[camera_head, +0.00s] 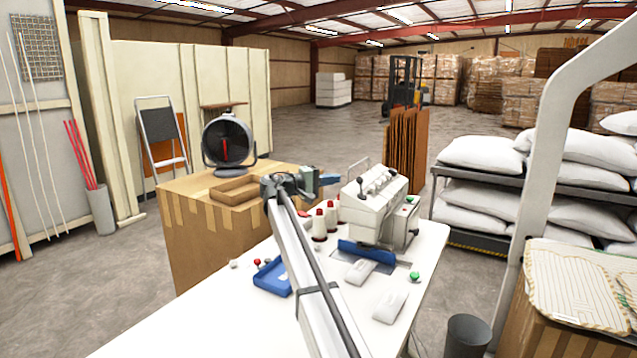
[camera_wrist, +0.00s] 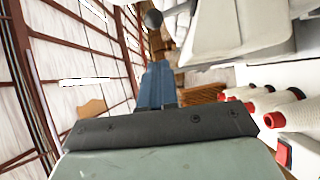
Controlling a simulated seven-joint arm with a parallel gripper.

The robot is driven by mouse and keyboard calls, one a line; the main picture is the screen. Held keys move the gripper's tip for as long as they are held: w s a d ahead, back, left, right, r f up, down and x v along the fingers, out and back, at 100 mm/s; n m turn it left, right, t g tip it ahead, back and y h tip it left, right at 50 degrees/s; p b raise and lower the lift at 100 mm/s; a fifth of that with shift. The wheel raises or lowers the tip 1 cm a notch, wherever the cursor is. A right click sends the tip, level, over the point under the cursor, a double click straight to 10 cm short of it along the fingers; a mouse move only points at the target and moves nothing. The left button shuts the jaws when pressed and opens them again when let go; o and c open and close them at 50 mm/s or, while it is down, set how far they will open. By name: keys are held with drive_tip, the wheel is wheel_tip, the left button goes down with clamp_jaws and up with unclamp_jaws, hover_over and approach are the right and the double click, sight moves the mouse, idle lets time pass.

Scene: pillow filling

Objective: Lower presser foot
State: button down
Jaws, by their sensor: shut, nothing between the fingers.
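The white sewing machine (camera_head: 376,212) stands on the white table, with several dark-knobbed levers on its top. It also shows in the wrist view (camera_wrist: 225,35), at upper right. My gripper (camera_head: 329,180) is at the machine's upper left, with its blue fingers pointing toward it. In the wrist view the blue fingers (camera_wrist: 157,84) are together and hold nothing. A dark round knob (camera_wrist: 153,19) shows just beyond the fingertips, apart from them in the picture. I cannot make out the presser foot in either view.
Thread cones (camera_head: 319,226) stand left of the machine, below my gripper. A blue tray (camera_head: 272,281), a green button (camera_head: 414,276) and two small white pieces (camera_head: 389,306) are on the table (camera_head: 200,318). A cardboard box (camera_head: 212,264) and fan (camera_head: 228,141) stand behind left.

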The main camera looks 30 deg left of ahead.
sight(361, 187)
drive_tip(key=shift+w+d, duration=0.2)
drive_tip(key=shift+d, duration=0.5)
drive_tip(key=shift+w+d, duration=0.2)
drive_tip(key=shift+d, duration=0.55)
drive_tip(key=shift+w+d, duration=0.2)
drive_tip(key=shift+d, duration=0.5)
drive_tip(key=shift+d+r+m+g, duration=0.2)
drive_tip(key=shift+d+m+g, duration=0.1)
drive_tip(key=shift+m, duration=0.1)
drive_tip(key=shift+d+r+m+g+y, duration=0.35)
drive_tip(key=shift+d+m+y, duration=0.3)
drive_tip(key=shift+m, duration=0.15)
drive_tip(key=d+m+y, duration=0.1)
drive_tip(key=d+m, duration=0.1)
drive_tip(key=d+m+g+y, duration=0.1)
drive_tip(key=d+y, duration=0.1)
drive_tip(key=shift+r+m+g, duration=0.2)
drive_tip(key=shift+m+g, duration=0.05)
drive_tip(key=shift+m, duration=0.15)
drive_tip(key=shift+d, duration=0.1)
drive_tip(key=shift+r, duration=0.1)
